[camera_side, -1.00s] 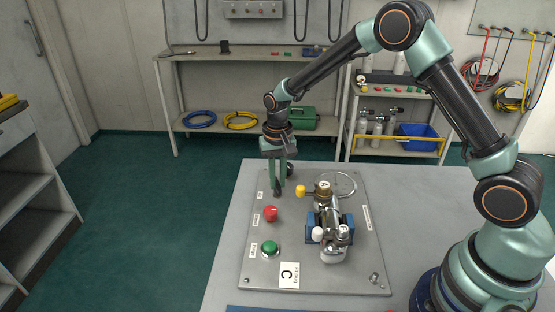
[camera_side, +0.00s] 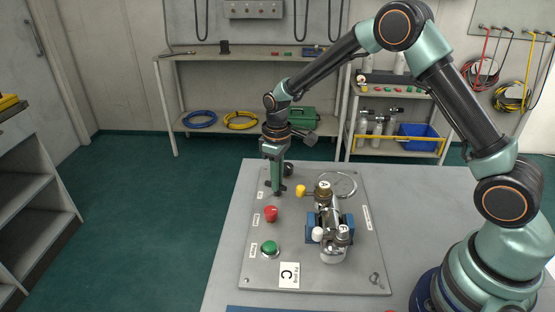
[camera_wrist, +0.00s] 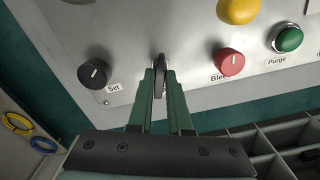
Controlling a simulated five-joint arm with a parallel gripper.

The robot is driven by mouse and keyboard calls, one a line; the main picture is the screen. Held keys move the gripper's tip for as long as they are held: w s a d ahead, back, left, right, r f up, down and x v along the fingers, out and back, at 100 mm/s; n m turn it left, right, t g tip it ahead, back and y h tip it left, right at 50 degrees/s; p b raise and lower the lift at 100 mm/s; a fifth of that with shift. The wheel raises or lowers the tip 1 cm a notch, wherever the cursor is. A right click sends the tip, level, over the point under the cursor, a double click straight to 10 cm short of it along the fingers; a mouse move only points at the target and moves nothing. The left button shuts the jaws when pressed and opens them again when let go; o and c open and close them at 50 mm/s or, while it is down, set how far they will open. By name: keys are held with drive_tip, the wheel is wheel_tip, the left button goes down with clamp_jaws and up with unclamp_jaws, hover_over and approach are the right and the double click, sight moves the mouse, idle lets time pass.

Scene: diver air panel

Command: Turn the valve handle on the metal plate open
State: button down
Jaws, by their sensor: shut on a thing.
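The metal plate (camera_side: 325,278) lies on the grey table. My gripper (camera_side: 277,192) points down at its far left part, and its fingers are shut on the dark valve handle. In the wrist view the handle (camera_wrist: 159,72) stands edge-on between the tips of my gripper (camera_wrist: 160,88). In the side view the fingers hide the handle's middle; dark ends of the handle (camera_side: 268,184) show on both sides, lying crosswise on the plate. The handle's label is mostly covered.
A black knob (camera_wrist: 93,72) marked "Set" is close beside the handle. A cylinder-like metal fitting (camera_side: 333,252) in a blue holder stands on the plate's right half.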

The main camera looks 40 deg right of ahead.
drive_tip(key=shift+r+n, duration=0.15)
drive_tip(key=shift+n, duration=0.95)
drive_tip(key=c, duration=0.8)
unclamp_jaws()
drive_tip(key=shift+c, duration=0.2)
wheel_tip(320, 180, up, 12)
drive_tip(key=shift+r, duration=0.1)
